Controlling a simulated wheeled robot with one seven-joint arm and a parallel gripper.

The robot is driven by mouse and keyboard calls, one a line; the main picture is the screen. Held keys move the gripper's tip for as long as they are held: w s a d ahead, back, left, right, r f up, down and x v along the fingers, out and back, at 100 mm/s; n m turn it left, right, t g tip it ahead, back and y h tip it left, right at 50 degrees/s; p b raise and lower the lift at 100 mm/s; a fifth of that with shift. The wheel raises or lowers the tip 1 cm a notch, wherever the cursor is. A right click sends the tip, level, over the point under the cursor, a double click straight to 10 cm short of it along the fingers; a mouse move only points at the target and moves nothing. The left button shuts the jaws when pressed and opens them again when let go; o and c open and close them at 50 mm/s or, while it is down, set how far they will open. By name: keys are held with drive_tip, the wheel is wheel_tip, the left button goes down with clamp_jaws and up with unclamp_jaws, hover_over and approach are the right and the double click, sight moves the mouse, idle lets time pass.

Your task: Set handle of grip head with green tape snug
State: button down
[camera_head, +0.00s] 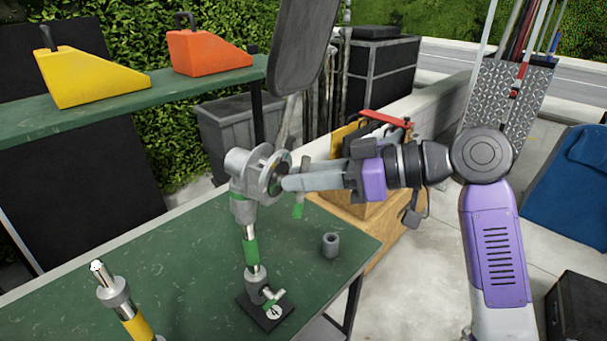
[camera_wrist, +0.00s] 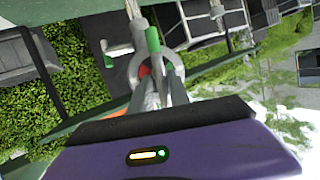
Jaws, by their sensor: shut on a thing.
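The grey metal grip head (camera_head: 240,172) sits on top of an upright stand with a green tape band (camera_head: 251,251), above the green table. Its round disc faces my arm. The head's handle (camera_head: 299,203) has a green-taped end and points down beside the disc; the green part also shows in the wrist view (camera_wrist: 153,40). My gripper (camera_head: 286,183) comes in from the right and is shut on the handle close to the disc. In the wrist view my fingers (camera_wrist: 162,85) overlap the ring, so the exact contact is partly hidden.
The stand rises from a black base plate (camera_head: 268,318) marked 4, with another green-tipped handle. A small grey cylinder (camera_head: 331,245) stands on the table (camera_head: 170,265). A yellow-taped post (camera_head: 130,310) is at front left. A dark flat panel (camera_head: 303,45) hangs above the head.

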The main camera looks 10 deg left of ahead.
drive_tip(key=shift+f, duration=0.1)
drive_tip(key=c, duration=1.3)
unclamp_jaws()
drive_tip(key=shift+o, duration=0.2)
drive_tip(key=b+v, duration=0.2)
drive_tip(key=v, duration=0.6)
